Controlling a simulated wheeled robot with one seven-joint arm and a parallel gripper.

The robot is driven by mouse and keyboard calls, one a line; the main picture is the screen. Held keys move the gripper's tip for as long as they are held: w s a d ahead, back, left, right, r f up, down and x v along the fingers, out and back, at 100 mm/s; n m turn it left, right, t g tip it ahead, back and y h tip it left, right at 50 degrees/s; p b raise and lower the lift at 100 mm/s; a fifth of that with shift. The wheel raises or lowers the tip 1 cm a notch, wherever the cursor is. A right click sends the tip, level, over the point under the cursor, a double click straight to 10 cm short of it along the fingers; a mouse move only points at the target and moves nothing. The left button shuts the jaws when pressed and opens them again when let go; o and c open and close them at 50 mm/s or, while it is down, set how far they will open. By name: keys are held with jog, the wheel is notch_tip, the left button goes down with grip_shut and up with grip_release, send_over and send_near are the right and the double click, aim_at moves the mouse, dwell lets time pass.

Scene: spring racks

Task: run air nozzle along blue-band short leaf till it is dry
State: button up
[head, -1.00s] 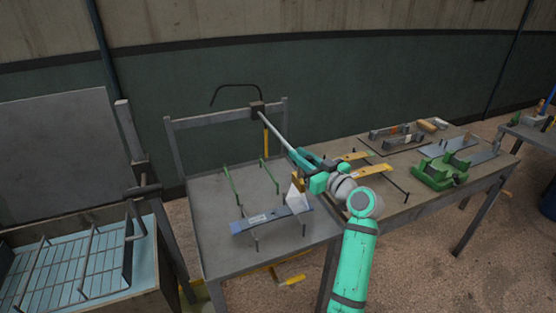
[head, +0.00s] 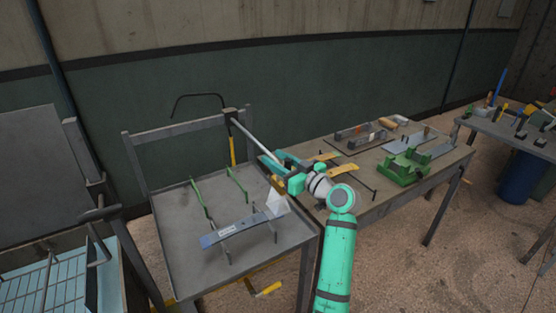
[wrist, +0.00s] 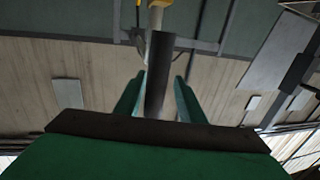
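The blue-band short leaf (head: 240,229), a grey strip with blue ends and a pale label, lies across supports on the left table. My gripper (head: 283,179) is above and just behind its right end. In the wrist view the fingers of my gripper (wrist: 160,85) stand either side of a dark cylinder, the air nozzle's body (wrist: 159,70), and appear closed on it. A pale translucent cone (head: 277,203), seemingly the air jet, spreads down from the yellow nozzle tip (head: 278,184) onto the leaf's right end. I cannot tell how wet the leaf is.
Two green rails (head: 203,203) stand behind the leaf on the left table (head: 185,262). Yellow-banded leaves (head: 340,170) and a green fixture (head: 406,166) are on the right table. A gridded tank (head: 40,290) is at lower left.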

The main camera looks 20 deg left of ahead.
aim_at(289, 166)
jog(key=v, duration=1.1)
jog(key=shift+w, duration=0.1)
jog(key=m+t+h, duration=0.1)
jog(key=s+a+m+t+h, duration=0.1)
jog(key=m+t, duration=0.1)
jog(key=m+t+h, duration=0.1)
jog(key=t+h, duration=0.1)
jog(key=shift+s+a+f, duration=0.2)
jog(key=shift+s+a, duration=0.05)
jog(key=shift+s, duration=0.05)
jog(key=shift+w+a+r+m+t, duration=0.1)
jog(key=shift+w+a+m+t, duration=0.1)
jog(key=shift+w+m+t, duration=0.15)
jog(key=x, duration=0.9)
jog(key=shift+w+a+f, duration=0.2)
jog(key=shift+w+a, duration=0.05)
jog(key=shift+a, duration=0.05)
jog(key=shift+d, duration=0.1)
